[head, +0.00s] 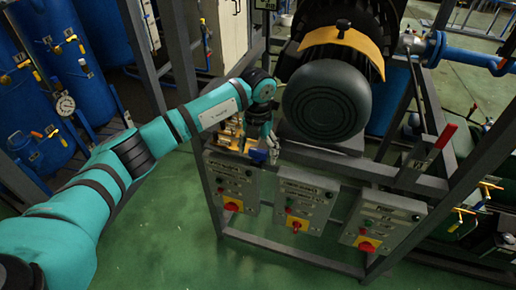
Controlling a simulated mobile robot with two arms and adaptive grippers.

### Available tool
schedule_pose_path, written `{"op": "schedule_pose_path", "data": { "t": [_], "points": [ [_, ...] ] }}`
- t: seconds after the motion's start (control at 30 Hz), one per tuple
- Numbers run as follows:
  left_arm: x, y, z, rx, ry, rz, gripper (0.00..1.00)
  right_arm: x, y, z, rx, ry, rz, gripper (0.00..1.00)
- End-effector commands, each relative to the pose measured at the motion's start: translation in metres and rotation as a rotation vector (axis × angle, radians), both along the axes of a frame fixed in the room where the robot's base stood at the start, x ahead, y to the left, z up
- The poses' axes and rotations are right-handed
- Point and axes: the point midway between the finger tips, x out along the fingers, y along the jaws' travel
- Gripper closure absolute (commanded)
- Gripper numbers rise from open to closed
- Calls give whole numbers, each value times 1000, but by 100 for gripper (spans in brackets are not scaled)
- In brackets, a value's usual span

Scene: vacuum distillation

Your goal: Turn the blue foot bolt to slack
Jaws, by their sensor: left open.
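A small blue part (258,156), which looks like the blue foot bolt, sits at the left front corner of the motor frame, above the control boxes. My left gripper (268,142) reaches down to this corner from the left, right beside the blue part. It is open. The fingertips are small and dark here, so I cannot tell whether they touch the blue part or stand around it. The lower end of the bolt is hidden. My right gripper is not in view.
A large grey motor (326,100) with a yellow guard (345,38) stands behind the gripper. Control boxes with red-and-yellow switches, such as the left one (231,182), hang below. Brass fittings (232,132) crowd the gripper's left. Blue tanks (35,85) stand far left. The green floor (165,235) is clear.

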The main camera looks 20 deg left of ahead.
Motion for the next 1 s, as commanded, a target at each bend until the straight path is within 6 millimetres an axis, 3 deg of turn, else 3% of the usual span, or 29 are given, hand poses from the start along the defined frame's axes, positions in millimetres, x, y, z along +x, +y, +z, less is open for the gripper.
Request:
{"op": "schedule_pose_path", "data": {
  "t": [0.13, 0.53, 1.0],
  "points": [
    [0, 0, 0, 0, 0, 0, 26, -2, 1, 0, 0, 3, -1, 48],
    [0, 0, 1, -1, 0, 0, 78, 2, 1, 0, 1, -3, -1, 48],
    [0, 0, 0, -1, -1, 113, 80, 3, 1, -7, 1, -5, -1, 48]
  ]
}}
